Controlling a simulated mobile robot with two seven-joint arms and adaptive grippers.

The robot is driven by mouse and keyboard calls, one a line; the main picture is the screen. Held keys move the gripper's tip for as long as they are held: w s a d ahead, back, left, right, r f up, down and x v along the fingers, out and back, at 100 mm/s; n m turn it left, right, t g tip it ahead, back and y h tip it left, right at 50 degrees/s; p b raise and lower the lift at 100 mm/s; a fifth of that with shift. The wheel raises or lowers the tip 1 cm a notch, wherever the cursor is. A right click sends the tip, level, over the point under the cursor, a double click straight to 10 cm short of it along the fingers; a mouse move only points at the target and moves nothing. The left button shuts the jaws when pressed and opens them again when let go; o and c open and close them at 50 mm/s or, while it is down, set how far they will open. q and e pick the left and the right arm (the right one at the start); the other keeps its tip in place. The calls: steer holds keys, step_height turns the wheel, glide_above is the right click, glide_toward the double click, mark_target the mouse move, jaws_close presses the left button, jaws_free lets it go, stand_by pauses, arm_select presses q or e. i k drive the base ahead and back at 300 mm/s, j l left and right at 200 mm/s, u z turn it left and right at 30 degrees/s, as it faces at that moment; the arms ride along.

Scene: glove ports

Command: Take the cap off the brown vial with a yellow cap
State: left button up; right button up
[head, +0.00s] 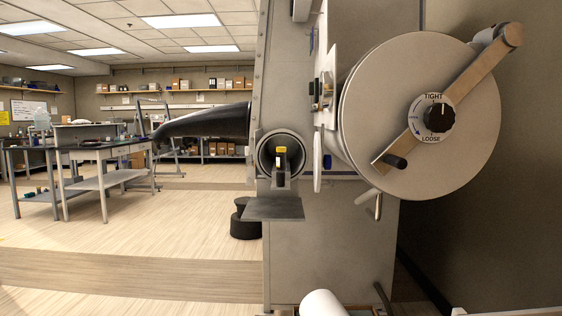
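A small vial with a yellow cap (281,149) shows inside the open round port (261,152) near the middle of the head view. The cap is on top and the vial looks upright. Its body below the cap is dark and small, so the brown colour and what it rests on are hard to make out. Neither my left nor my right gripper is in view.
A flat grey shelf (273,208) juts out below the port. A large round door (385,110) with a lever handle, marked TIGHT and LOOSE, stands to the right. A black glove (205,122) sticks out leftward. Open floor (170,225) lies at left, with lab tables beyond.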

mark_target(281, 157)
steer(key=i+j+z, duration=0.2)
steer(key=j+z, duration=0.15)
steer(key=z, duration=0.15)
steer(key=i+j+z, duration=0.15)
steer(key=j+z, duration=0.2)
steer(key=z, duration=0.15)
steer(key=i+j+z, duration=0.1)
steer(key=j, duration=0.45)
steer(key=j+z, duration=0.1)
steer(key=j, duration=0.5)
steer(key=i, duration=0.05)
